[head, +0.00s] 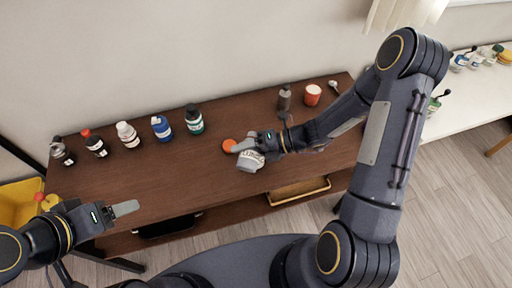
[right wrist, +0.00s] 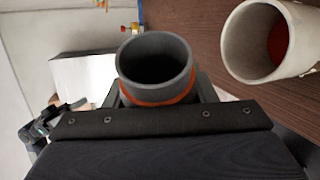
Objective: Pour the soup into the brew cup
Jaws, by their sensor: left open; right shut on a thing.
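My right gripper (head: 255,147) is shut over the middle of the brown table. In the right wrist view it holds a grey, cup-shaped container (right wrist: 154,60) with an orange ring, its dark open mouth facing the camera. A pale cup (right wrist: 262,45) with red inside stands apart to its right. In the head view a white and grey vessel (head: 250,162) shows by the right gripper, and an orange disc (head: 229,145) lies just left of it. I cannot tell which vessel is the brew cup. My left gripper (head: 122,210) is open and empty near the table's front left.
Several bottles, including a blue one (head: 161,127), line the table's back left. A red cup (head: 312,95) and a grey bottle (head: 284,99) stand at the back right. A yellow bin (head: 18,200) is at far left. The table's front left is clear.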

